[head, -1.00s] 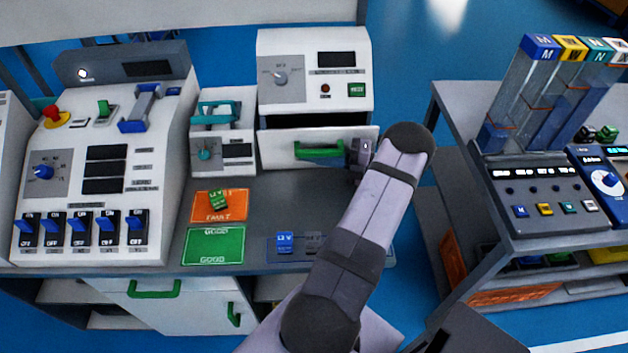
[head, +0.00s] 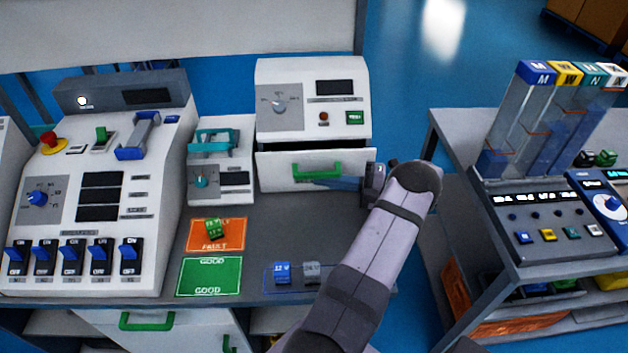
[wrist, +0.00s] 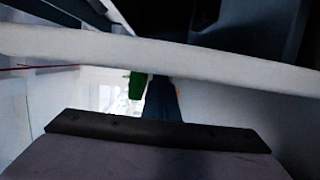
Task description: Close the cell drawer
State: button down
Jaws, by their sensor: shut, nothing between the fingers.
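The cell drawer (head: 275,172) is the white front with a green handle (head: 318,169), under the white tester box with a dial. It stands slightly open, with a dark gap above its front. My gripper (head: 322,182) is shut and empty, and its blue fingers point left just below the handle, close to the drawer front. I cannot tell whether they touch it. In the wrist view, a finger (wrist: 162,100) shows beside the green handle (wrist: 138,86), below a pale edge that crosses the picture.
The tester box (head: 312,100) sits above the drawer. Left are a small tester with a teal clamp (head: 212,140) and orange FAULT and green GOOD cards (head: 210,277). Cells lie on a blue-outlined mat in front. A second bench with a dispenser (head: 545,205) stands right.

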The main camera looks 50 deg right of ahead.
jog(key=b+v, duration=0.1)
jog(key=v, duration=0.5)
jog(key=shift+b, duration=0.3)
jog(key=s+b, duration=0.2)
jog(key=s, duration=0.1)
jog(key=s+b, duration=0.1)
jog(key=shift+s+a+f, duration=0.25)
jog(key=shift+s+f, duration=0.05)
jog(key=shift+s+a+r, duration=0.1)
jog(key=shift+s, duration=0.25)
jog(key=shift+x, duration=0.8)
jog(key=p+x, duration=0.1)
jog(key=x, duration=0.3)
jog(key=p+x, duration=0.1)
jog(key=x, duration=0.3)
jog(key=shift+w+a+r, duration=0.1)
jog(key=shift+r, duration=0.1)
jog(key=shift+w+d+f, duration=0.1)
jog(key=shift+w+d, duration=0.4)
jog(key=shift+w, duration=0.2)
jog(key=shift+w+d, duration=0.85)
jog(key=shift+d, duration=0.05)
